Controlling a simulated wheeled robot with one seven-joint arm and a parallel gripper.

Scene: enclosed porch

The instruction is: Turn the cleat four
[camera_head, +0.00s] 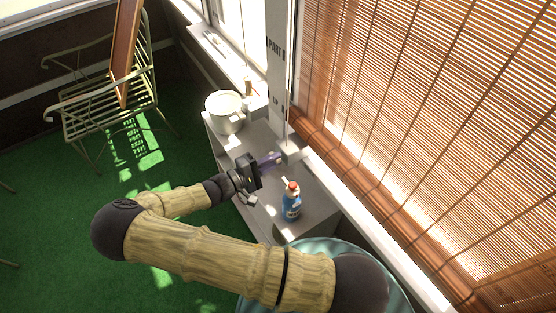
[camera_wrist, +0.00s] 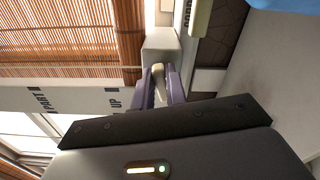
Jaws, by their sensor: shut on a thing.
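The cleat (camera_wrist: 158,76) shows in the wrist view as a small pale piece in front of a light grey block (camera_wrist: 160,42). My gripper (camera_wrist: 160,74) has its two purple fingers on either side of the cleat and is shut on it. In the head view my gripper (camera_head: 275,158) reaches the block (camera_head: 290,151) at the foot of a tall pale board (camera_head: 278,80) marked "PART" and "UP". The cleat is too small to make out there. The fingers partly cover it in the wrist view.
A blue bottle with a red cap (camera_head: 291,206) stands on the grey bench (camera_head: 262,203), close to my gripper. A white pot (camera_head: 225,113) stands at the bench's far end. Slatted blinds (camera_head: 420,120) line the right. A metal bench seat (camera_head: 105,105) stands on green carpet (camera_head: 60,220).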

